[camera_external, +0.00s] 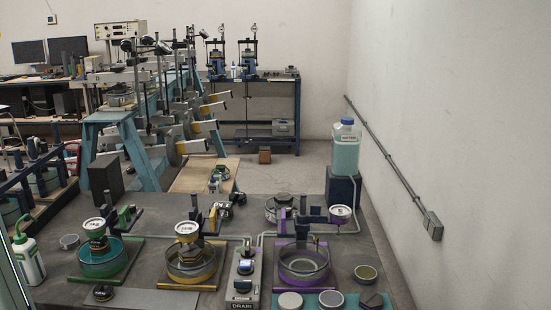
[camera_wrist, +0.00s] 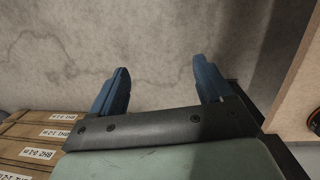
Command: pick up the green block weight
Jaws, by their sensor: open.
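I cannot make out a green block weight for certain in either view. In the external view, a green-based dish station (camera_external: 103,262) stands at the left of the bench, with a round dial or cap on top. My gripper (camera_wrist: 161,64) shows in the wrist view with its two blue fingers wide apart and nothing between them. It faces a bare, stained grey surface. I cannot place my gripper in the external view.
The grey bench (camera_external: 210,215) also holds a yellow station (camera_external: 191,265), a purple station (camera_external: 303,265), a drain unit (camera_external: 243,275) and a wash bottle (camera_external: 27,256). Labelled wooden boxes (camera_wrist: 45,135) sit left of my gripper; a pale panel (camera_wrist: 300,100) is at right.

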